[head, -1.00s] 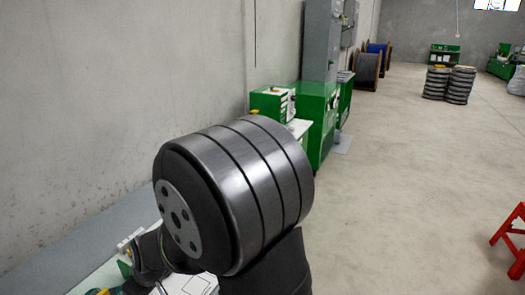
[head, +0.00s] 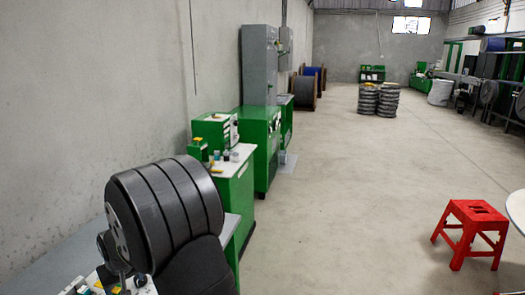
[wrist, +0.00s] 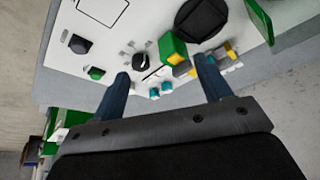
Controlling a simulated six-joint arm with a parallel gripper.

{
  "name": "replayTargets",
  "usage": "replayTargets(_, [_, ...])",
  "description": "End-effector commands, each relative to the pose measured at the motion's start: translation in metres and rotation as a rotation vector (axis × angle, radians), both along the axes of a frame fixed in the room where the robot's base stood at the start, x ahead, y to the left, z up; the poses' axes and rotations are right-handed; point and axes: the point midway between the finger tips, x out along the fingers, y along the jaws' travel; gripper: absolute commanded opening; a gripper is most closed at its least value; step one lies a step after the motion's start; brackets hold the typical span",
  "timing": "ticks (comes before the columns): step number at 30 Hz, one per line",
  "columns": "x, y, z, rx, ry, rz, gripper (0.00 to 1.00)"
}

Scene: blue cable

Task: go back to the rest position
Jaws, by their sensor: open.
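My gripper (wrist: 165,88) shows in the wrist view with its two blue-grey fingers spread apart and nothing between them. Beyond the fingers is a white bench top (wrist: 107,37) with a dark round disc, a black knob and several small green, yellow and teal parts. These parts appear beyond the fingertips, not held. In the head view a large dark ribbed cylinder of my arm fills the lower left and hides part of the bench. My gripper cannot be made out there. No blue cable can be made out at the gripper.
A green machine (head: 262,150) and a grey cabinet (head: 259,65) stand along the left wall. A red stool (head: 470,230) stands at the right. Cable drums (head: 303,92) and stacked grey reels (head: 378,100) are farther back. The middle floor is clear.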

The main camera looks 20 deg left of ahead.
Motion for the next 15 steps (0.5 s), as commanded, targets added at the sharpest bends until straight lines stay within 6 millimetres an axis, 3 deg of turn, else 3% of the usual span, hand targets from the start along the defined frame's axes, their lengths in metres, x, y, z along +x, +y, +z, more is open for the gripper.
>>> replayTargets(5, [0.034, 0.007, -0.002, 0.007, -0.008, -0.111, 0.71])
replayTargets(7, [0.022, 0.017, -0.010, 0.005, -0.005, -0.101, 0.71])
replayTargets(15, [0.010, 0.034, -0.022, 0.006, -0.006, -0.102, 0.71])
